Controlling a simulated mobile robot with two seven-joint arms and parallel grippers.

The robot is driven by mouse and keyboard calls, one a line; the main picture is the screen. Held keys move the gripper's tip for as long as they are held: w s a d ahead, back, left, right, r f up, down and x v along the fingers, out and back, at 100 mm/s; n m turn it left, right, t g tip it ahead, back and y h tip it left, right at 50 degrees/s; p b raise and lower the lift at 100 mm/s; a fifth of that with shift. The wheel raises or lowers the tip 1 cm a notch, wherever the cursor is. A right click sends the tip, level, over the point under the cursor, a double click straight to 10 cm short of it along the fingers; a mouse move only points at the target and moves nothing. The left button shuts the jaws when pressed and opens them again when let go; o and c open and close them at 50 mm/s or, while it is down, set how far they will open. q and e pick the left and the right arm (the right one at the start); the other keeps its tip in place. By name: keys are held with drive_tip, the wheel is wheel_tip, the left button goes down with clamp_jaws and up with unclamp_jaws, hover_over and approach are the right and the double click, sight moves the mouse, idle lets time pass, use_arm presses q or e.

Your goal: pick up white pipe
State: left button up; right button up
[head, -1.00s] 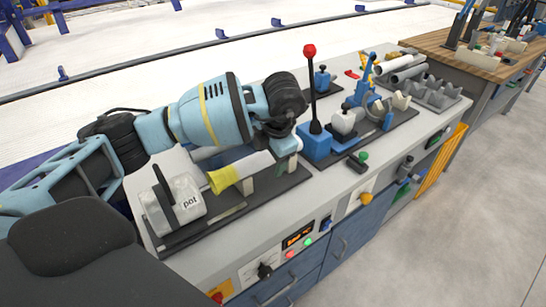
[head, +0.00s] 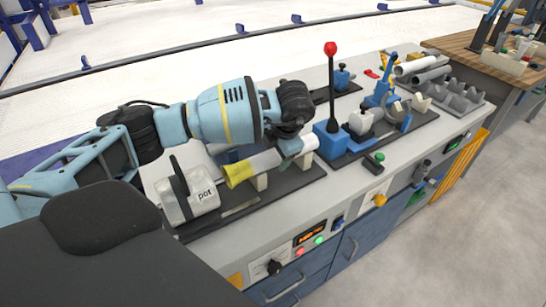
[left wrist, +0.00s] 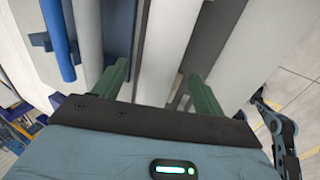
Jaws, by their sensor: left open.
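In the left wrist view the pipe (left wrist: 168,45) runs between my two green fingers, which are apart (left wrist: 159,82). I cannot tell whether they touch it. My right gripper is not in view.
A blue fixture with a red-knobbed lever (head: 331,85) stands close to the right. More pipes (head: 415,65) lie beside a grey ridged rack (head: 455,92). The bench front carries knobs and buttons.

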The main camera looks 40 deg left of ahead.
use_arm(q)
drive_tip(key=shift+x, duration=1.25)
drive_tip(key=c, duration=1.1)
drive_tip(key=shift+r, duration=0.1)
drive_tip(key=shift+c, duration=0.2)
